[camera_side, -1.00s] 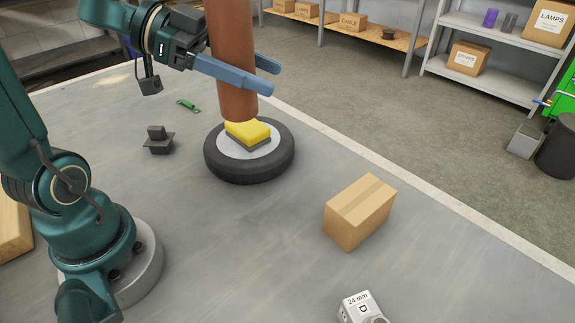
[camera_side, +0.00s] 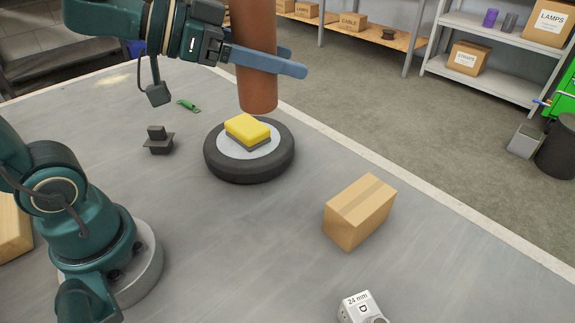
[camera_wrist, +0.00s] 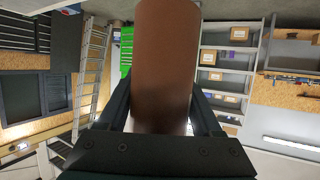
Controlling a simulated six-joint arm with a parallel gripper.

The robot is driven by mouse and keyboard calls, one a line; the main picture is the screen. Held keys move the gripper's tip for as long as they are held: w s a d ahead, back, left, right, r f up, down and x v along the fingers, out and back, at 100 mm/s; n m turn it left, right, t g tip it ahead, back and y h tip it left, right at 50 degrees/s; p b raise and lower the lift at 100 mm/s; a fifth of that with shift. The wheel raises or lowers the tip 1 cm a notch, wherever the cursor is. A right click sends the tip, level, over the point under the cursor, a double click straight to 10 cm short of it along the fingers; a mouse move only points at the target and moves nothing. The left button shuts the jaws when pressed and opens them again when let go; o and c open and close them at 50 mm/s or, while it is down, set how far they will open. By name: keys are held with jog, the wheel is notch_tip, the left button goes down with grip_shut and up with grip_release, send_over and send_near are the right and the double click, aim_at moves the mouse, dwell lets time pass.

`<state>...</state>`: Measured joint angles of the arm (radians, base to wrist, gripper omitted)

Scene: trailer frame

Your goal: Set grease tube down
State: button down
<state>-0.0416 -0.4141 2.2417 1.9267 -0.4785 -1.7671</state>
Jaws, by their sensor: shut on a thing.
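The grease tube (camera_side: 254,72) is a tall reddish-brown cylinder, upright, its top cut off by the side view's upper edge. My gripper (camera_side: 272,61) is shut on it, with the blue-grey fingers on either side. The tube hangs above the bench, its lower end a little above and behind the yellow sponge in the side view. In the wrist view the tube (camera_wrist: 165,65) fills the middle between my gripper's fingers (camera_wrist: 160,112).
A wheel (camera_side: 249,166) lies flat on the grey bench (camera_side: 230,240) with a yellow sponge (camera_side: 247,128) on it. A cardboard box (camera_side: 359,212), a dark block (camera_side: 158,140), a green item (camera_side: 188,105) and a 24 mm socket (camera_side: 361,307) lie around. The front middle is clear.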

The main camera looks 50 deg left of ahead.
jog(key=d, duration=0.1)
jog(key=d+f, duration=0.1)
jog(key=d, duration=0.2)
jog(key=shift+s+d+f, duration=0.15)
jog(key=shift+d+f, duration=0.2)
jog(key=shift+f, duration=0.05)
jog(key=shift+d, duration=0.1)
jog(key=shift+s+d+f+n+y, duration=0.2)
jog(key=shift+d+f+n+y, duration=0.1)
jog(key=shift+f+n+y, duration=0.1)
jog(key=s+a+f+n+g+y, duration=0.1)
jog(key=a+f+n+g+y, duration=0.25)
jog(key=a+n+y, duration=0.45)
jog(key=a+f+n+g+y, duration=0.2)
jog(key=a+f+n+y, duration=0.2)
jog(key=a+n+y, duration=0.45)
jog(key=shift+w+d+f, duration=0.5)
jog(key=shift+d+f, duration=1.3)
jog(key=shift+d, duration=0.2)
jog(key=shift+w+d+f, duration=0.55)
jog(key=shift+d+f, duration=1.25)
jog(key=shift+d, duration=0.2)
jog(key=shift+w+d+f, duration=0.5)
jog(key=shift+d+f, duration=1.3)
jog(key=shift+d, duration=0.2)
